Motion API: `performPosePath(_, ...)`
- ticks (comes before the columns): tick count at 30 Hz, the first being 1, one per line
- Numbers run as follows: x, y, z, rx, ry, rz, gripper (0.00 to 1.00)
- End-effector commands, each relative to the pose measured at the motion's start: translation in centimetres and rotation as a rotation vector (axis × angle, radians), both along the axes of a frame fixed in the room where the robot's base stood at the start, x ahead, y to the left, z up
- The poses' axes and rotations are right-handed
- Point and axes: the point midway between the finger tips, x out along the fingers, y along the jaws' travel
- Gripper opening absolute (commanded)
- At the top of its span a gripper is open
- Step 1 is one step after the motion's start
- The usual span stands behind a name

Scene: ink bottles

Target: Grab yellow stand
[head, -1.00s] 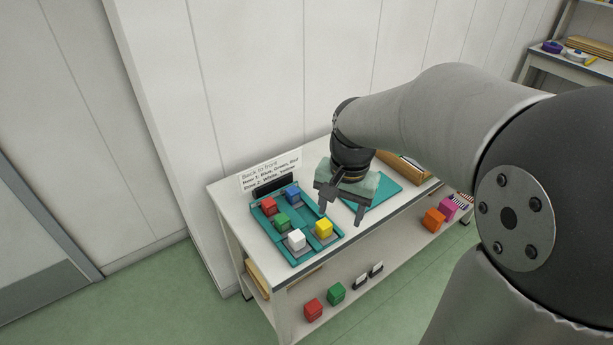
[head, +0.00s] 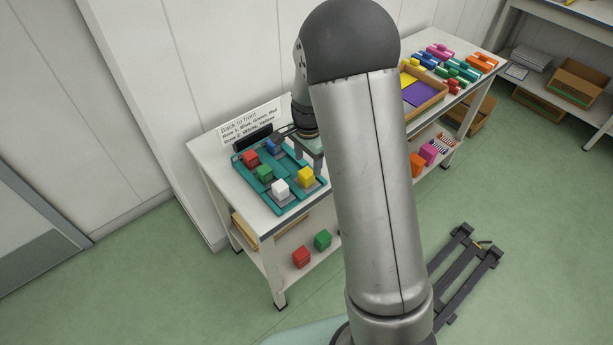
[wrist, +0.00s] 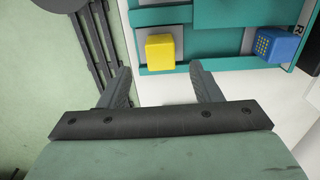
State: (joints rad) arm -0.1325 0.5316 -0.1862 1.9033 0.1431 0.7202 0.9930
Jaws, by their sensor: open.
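The yellow block (head: 305,176) stands on a grey patch in the front right part of the teal tray (head: 285,208). In the wrist view the yellow block (wrist: 160,54) is just beyond my fingertips, lined up with the gap between them. My gripper (head: 308,160) hangs beside the tray's right edge, partly hidden by my arm in the head view. In the wrist view my gripper (wrist: 158,70) is open, with nothing between its fingers. No separate stand is clearly visible apart from the block and its patch.
The tray also holds a white block (head: 280,187), a green block (head: 264,173), a red block (head: 250,158) and a blue block (wrist: 277,45). A label sign (head: 250,120) stands behind. A wooden tray (head: 425,98) lies farther right on the table.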

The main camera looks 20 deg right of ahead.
Motion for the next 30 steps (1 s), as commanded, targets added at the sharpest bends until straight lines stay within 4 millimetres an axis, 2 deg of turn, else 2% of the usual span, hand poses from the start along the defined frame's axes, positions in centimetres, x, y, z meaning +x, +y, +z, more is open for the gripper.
performPosePath(8,-0.1,0.1,-2.0,0.000,0.003,0.000,0.58)
performPosePath(15,-0.1,0.4,-5.5,0.000,0.003,0.000,0.58)
performPosePath(19,-0.1,0.4,-6.3,0.000,0.000,0.000,0.58)
performPosePath(25,0.0,0.4,-6.3,0.000,-0.001,0.000,0.58)
performPosePath(30,0.0,0.4,-6.3,0.000,-0.001,0.000,0.11)
